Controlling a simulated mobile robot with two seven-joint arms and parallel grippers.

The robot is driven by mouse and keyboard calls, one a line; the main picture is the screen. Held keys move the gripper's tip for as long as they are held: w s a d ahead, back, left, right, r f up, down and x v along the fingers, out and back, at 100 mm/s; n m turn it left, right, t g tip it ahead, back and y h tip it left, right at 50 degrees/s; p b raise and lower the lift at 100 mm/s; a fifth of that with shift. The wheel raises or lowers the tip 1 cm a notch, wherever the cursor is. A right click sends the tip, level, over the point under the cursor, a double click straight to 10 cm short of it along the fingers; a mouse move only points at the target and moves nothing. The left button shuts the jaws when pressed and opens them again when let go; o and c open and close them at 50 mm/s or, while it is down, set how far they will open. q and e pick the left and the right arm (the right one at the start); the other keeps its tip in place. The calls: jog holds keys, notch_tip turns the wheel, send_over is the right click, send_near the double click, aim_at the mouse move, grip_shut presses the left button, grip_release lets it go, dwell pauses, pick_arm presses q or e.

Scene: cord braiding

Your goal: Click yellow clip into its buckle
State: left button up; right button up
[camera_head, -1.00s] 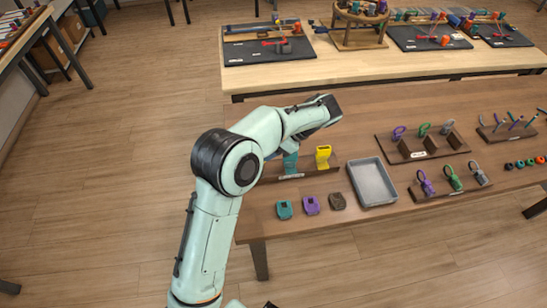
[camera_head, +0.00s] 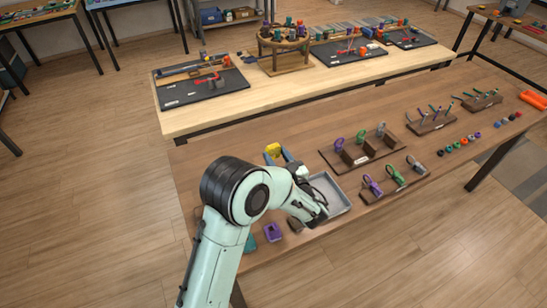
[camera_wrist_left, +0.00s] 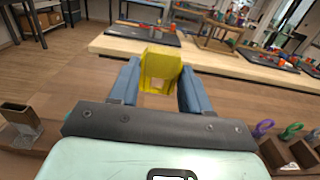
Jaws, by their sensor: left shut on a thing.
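The yellow clip (camera_wrist_left: 160,64) is upright between the two blue fingers of my left gripper (camera_wrist_left: 156,84) in the left wrist view. The fingers are shut on its sides. In the head view the yellow clip (camera_head: 272,150) shows just beyond my bent wrist, with the left gripper (camera_head: 279,154) around it, above the brown table. A purple buckle-like piece (camera_head: 272,232) and a teal one (camera_head: 250,243) lie near the table's front edge. A dark brown one (camera_head: 295,225) is partly covered by my arm. I cannot make out a yellow buckle. My right gripper is not in view.
A grey tray (camera_head: 337,206) lies right of my wrist, partly hidden by it. Racks with purple, green and grey rings (camera_head: 360,153) stand further right. A brown hollow block (camera_wrist_left: 20,118) shows left in the wrist view. The table's far left is bare.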

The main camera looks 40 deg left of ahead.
pick_arm(q)
notch_tip(320, 180, down, 7)
jog(key=b, duration=0.4)
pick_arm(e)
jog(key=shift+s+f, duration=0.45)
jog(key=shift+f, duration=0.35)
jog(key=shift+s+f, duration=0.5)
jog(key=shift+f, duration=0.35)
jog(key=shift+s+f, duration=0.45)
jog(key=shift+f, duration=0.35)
pick_arm(q)
jog(key=shift+r, duration=0.15)
jog(key=shift+s, duration=0.1)
jog(key=shift+o, duration=1.1)
jog(key=c, duration=0.3)
jog(key=shift+d+f+b, duration=0.1)
jog(key=shift+f+b, duration=1)
jog(key=shift+f, duration=0.6)
jog(key=shift+c, duration=0.2)
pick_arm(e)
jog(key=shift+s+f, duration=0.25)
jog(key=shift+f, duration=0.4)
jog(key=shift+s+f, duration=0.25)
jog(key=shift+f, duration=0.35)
